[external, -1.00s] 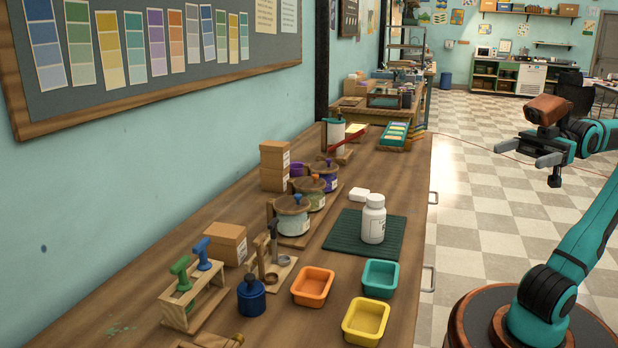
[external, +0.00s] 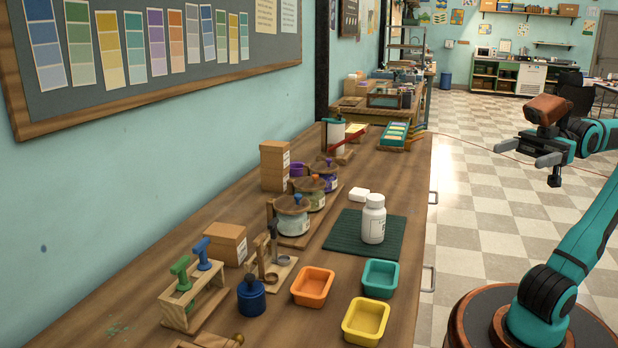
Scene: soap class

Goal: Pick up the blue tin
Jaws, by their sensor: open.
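A small dark blue tin (external: 251,298) with a narrow knob-like top stands upright on the wooden bench, near the front of the picture. It is beside a wooden rack (external: 193,300) that holds a green and a blue stamp-like handle. My gripper (external: 518,155) is open and empty. It is up in the air at the right, beyond the bench edge and far from the tin.
Orange (external: 312,287), teal (external: 380,278) and yellow (external: 366,321) trays lie right of the tin. A white bottle (external: 373,220) stands on a dark green mat (external: 340,235). Lidded jars (external: 292,217) and a cardboard box (external: 222,243) stand behind. Checkered floor lies right of the bench.

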